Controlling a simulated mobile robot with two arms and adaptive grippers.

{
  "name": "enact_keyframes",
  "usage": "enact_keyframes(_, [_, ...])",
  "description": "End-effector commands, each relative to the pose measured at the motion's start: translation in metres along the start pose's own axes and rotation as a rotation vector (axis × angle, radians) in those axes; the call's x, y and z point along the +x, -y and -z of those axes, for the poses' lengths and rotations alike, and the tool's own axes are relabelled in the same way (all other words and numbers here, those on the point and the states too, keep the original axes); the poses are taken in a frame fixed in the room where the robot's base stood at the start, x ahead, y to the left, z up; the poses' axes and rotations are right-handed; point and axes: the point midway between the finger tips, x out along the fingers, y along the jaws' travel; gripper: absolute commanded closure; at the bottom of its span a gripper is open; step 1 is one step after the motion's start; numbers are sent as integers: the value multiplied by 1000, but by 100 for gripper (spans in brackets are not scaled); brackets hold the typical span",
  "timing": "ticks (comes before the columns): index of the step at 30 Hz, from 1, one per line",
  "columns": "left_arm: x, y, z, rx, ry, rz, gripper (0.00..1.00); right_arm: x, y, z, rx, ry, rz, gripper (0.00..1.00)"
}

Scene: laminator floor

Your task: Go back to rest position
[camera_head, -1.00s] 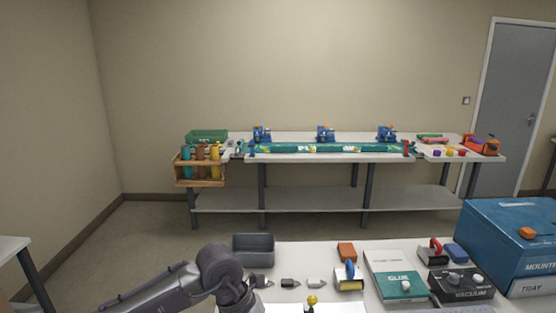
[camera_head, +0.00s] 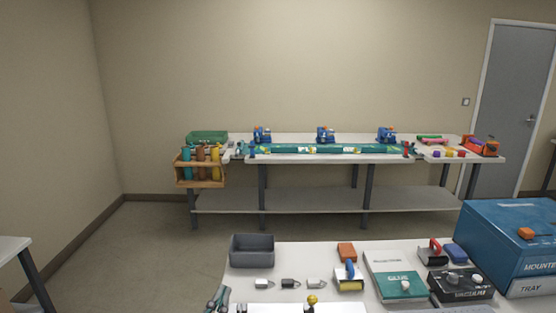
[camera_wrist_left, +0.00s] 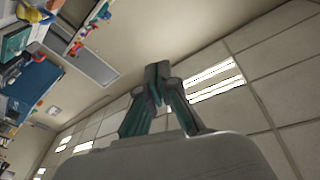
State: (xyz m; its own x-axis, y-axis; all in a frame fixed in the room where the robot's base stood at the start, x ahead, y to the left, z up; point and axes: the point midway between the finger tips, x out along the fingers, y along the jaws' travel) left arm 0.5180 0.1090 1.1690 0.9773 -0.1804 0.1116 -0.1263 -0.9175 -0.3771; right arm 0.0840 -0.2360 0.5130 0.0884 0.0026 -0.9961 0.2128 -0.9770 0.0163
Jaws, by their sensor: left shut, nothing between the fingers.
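My left gripper (camera_wrist_left: 156,82) shows in the left wrist view, its dark green fingers converging and shut with nothing between them. It points up toward the pale ceiling, clear of the table and its objects. In the head view a small teal-grey forked shape (camera_head: 217,298) shows at the bottom edge, left of the near table's objects; I cannot tell for sure whether it is my gripper's tip. My right gripper is in neither view.
The near table holds a grey bin (camera_head: 252,250), a glue box (camera_head: 402,286), a vacuum box (camera_head: 461,286) and a large blue mounting box (camera_head: 515,235). A long bench (camera_head: 330,200) stands by the far wall. Open floor lies between them on the left.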

Motion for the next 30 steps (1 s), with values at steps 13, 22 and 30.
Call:
enact_keyframes(13, [-192,-10,-189,-246,1031,-85,100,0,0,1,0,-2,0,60])
enact_keyframes(22, [-293,-30,-205,-308,1369,-236,100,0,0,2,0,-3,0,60])
enact_keyframes(30, [-285,-61,-281,-304,1396,-247,100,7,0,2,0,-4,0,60])
